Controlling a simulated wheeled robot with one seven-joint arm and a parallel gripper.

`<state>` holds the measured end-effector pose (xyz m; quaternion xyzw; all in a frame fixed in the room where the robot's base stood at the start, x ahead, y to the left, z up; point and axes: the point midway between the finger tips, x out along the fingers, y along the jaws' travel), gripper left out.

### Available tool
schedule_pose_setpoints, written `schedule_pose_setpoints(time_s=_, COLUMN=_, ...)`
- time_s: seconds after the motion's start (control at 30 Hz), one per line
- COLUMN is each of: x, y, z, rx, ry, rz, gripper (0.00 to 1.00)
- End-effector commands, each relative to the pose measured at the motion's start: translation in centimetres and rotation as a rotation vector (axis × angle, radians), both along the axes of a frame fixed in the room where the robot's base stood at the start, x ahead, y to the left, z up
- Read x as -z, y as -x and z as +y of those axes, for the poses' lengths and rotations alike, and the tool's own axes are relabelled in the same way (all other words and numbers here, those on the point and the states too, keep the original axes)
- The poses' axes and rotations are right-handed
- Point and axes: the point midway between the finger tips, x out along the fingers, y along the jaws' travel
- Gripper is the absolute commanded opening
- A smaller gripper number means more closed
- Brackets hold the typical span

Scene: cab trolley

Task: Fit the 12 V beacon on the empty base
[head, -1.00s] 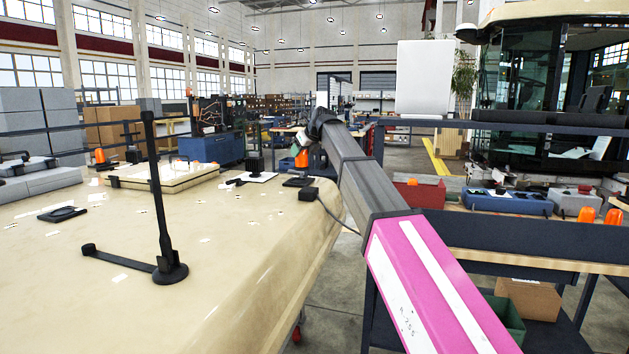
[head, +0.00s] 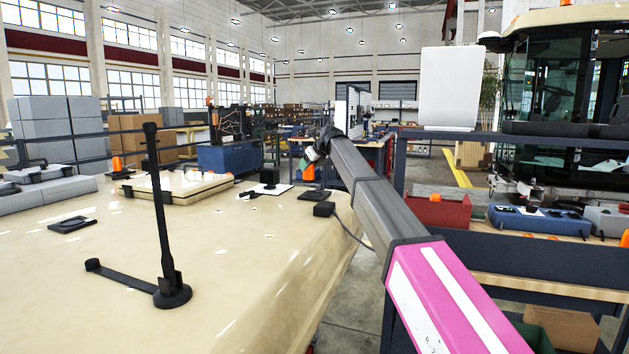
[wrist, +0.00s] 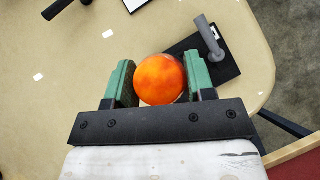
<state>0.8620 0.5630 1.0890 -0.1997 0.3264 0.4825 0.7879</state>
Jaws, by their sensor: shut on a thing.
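My gripper (wrist: 159,84) is shut on an orange, dome-topped beacon (wrist: 160,79), held between its green jaws. In the head view my gripper (head: 311,152) is over the far right end of the cream roof, with an orange patch below it that looks like the beacon. A black plate with a grey upright post (wrist: 210,45) lies just right of the beacon in the wrist view, near the roof edge. It bears no beacon. The plate seems to be the dark one (head: 313,194) below my gripper. The beacon's underside is hidden, and its voltage marking cannot be read.
A black box with a cable (head: 323,209) sits at the roof edge. A black finned block (head: 268,178) stands on a white sheet to the left. A tall black post (head: 160,215) rises from the near roof. A bench with a red bin (head: 436,211) is at right.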

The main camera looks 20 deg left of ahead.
Motion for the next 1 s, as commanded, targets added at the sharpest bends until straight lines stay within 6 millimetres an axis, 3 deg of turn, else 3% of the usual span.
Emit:
schedule_pose_setpoints(time_s=0.1, x=1.1, y=-2.1, z=-0.8, rx=0.002, ry=0.0, rz=0.001, gripper=0.22)
schedule_pose_setpoints(time_s=0.23, x=1.9, y=-3.1, z=-1.3, rx=0.0, ry=0.0, rz=0.0, gripper=0.22)
schedule_pose_setpoints(time_s=0.43, x=2.9, y=-3.2, z=-1.4, rx=0.0, ry=0.0, rz=0.0, gripper=0.22)
schedule_pose_setpoints(time_s=0.7, x=6.1, y=-3.2, z=-1.4, rx=0.0, ry=0.0, rz=0.0, gripper=0.22)
schedule_pose_setpoints(time_s=1.0, x=6.2, y=-3.2, z=-1.4, rx=0.0, ry=-0.001, rz=0.0, gripper=0.22)
